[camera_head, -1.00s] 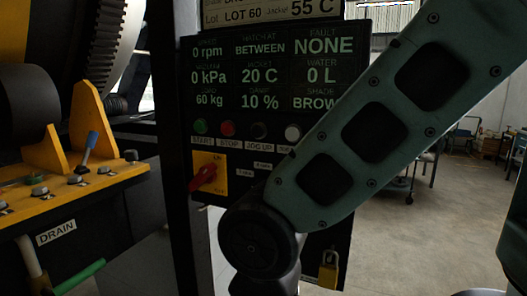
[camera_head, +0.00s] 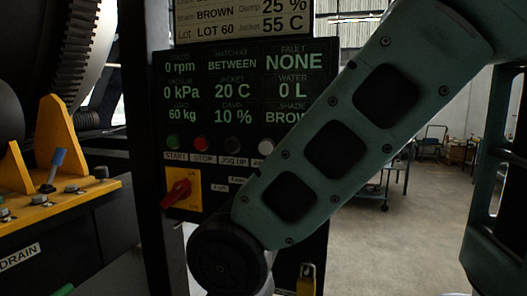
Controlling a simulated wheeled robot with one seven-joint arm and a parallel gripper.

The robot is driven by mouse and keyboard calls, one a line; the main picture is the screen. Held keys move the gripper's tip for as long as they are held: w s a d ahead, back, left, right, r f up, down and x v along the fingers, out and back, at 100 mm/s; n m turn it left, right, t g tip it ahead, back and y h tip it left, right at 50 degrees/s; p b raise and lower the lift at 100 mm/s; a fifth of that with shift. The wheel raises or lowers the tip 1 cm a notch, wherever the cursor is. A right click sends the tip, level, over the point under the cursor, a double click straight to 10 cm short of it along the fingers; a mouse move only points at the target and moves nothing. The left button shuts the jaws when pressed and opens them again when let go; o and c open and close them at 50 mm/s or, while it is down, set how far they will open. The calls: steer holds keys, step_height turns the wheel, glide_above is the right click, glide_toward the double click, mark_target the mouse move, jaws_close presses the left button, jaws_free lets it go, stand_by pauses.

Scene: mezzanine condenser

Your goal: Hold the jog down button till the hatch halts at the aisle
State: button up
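The black control panel (camera_head: 325,70) stands in the middle of the view. Its row of buttons has a green START button (camera_head: 173,142), a red STOP button (camera_head: 201,143), a black JOG UP button (camera_head: 231,144) and a white button (camera_head: 266,147) to the right of it. The label under the white button is mostly hidden by my arm, which crosses the panel's lower right. The panel's hatch readout (camera_head: 232,92) says BETWEEN. The hatch is not identifiable in view. My gripper is not in view, so I cannot see whether it touches a button.
A red rotary switch (camera_head: 178,191) on a yellow plate and a yellow padlock (camera_head: 306,279) are on the panel. A yellow bracket with a blue-handled lever (camera_head: 54,170) stands at left, above a DRAIN label (camera_head: 19,257). Open floor and a cart (camera_head: 375,190) lie at right.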

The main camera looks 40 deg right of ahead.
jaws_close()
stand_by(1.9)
